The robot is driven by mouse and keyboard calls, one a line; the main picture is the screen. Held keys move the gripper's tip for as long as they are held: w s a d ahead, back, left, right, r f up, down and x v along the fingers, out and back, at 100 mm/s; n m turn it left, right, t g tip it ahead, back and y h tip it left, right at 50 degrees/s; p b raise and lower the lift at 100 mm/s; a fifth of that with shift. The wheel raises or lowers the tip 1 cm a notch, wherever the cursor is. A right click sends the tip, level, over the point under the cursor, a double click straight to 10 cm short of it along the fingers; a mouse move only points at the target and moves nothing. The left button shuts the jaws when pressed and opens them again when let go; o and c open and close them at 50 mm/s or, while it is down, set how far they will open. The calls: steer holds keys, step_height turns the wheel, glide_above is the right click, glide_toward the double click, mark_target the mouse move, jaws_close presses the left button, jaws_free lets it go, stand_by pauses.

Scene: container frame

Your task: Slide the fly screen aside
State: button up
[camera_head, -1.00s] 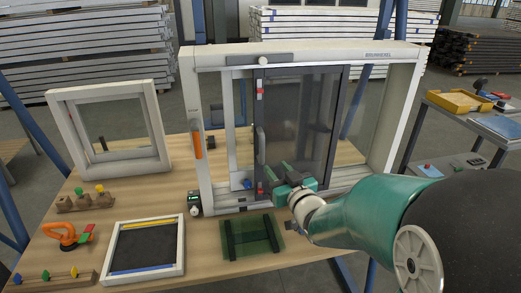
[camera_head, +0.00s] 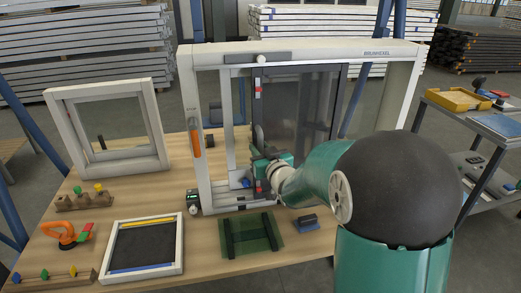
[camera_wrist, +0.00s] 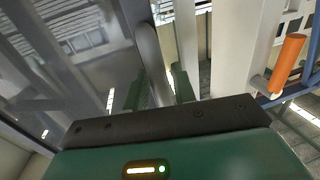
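The fly screen is a dark framed panel (camera_head: 305,120) standing upright in the large pale window frame (camera_head: 187,95). Its grey upright handle (camera_wrist: 150,55) is on the panel's left edge. My gripper (camera_head: 258,148) is at the handle's lower part in the head view. In the wrist view the two green fingers of my gripper (camera_wrist: 160,88) are on either side of the handle, apart from each other. A gap shows between the handle and the right finger; contact on the left is unclear. My gripper's body hides part of the panel's lower left in the head view.
An orange handle (camera_head: 195,143) is on the frame's left post. On the bench are a small white window (camera_head: 60,120), a screen tray (camera_head: 178,262), an orange clamp (camera_head: 66,236) and a green glass pane (camera_head: 250,233). A cart (camera_head: 490,140) stands right.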

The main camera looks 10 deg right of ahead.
jaws_close()
steer(key=d, duration=2.4)
steer(key=shift+d+r, duration=0.1)
steer(key=shift+d, duration=0.3)
steer(key=shift+o, duration=1.4)
jaws_free()
steer(key=shift+d, duration=0.15)
steer(key=shift+a, duration=0.25)
steer(key=s+d, duration=0.2)
steer(key=s, duration=1.1)
steer(key=shift+s+d, duration=0.35)
steer(key=shift+w, duration=0.1)
